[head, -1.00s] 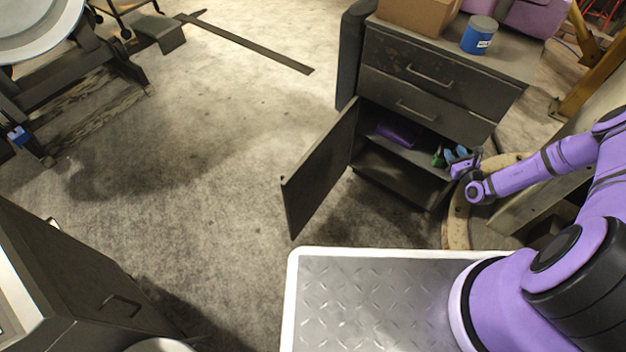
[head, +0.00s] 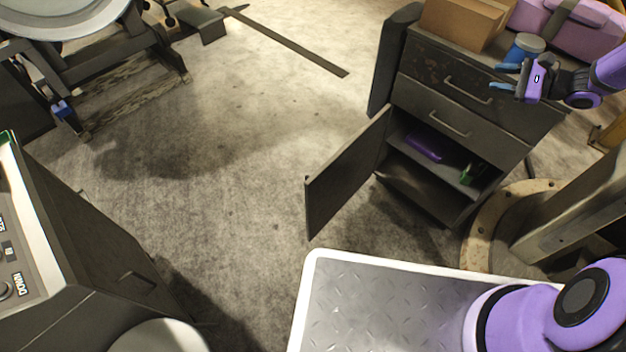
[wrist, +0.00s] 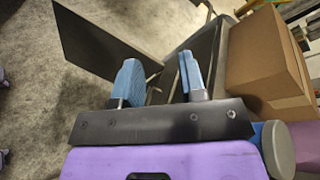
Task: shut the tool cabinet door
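The tool cabinet (head: 470,95) is dark, with two drawers above a lower compartment. Its door (head: 345,172) is hinged on the compartment's left side and stands wide open, swung out toward me. Inside the compartment lie a purple item (head: 424,147) and a green item (head: 471,174). In the wrist view the door (wrist: 105,40) shows at the upper left, past the fingers. My gripper (head: 504,77) is above the cabinet's right part, near the top drawer's front, away from the door. Its two blue fingers (wrist: 158,82) are apart with nothing between them.
On the cabinet top are a cardboard box (head: 463,22), a blue can (head: 524,50) close behind my gripper, and a pink-purple case (head: 572,28). A round base (head: 490,225) with a beam stands at the right. The floor (head: 235,165) left of the door is clear.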

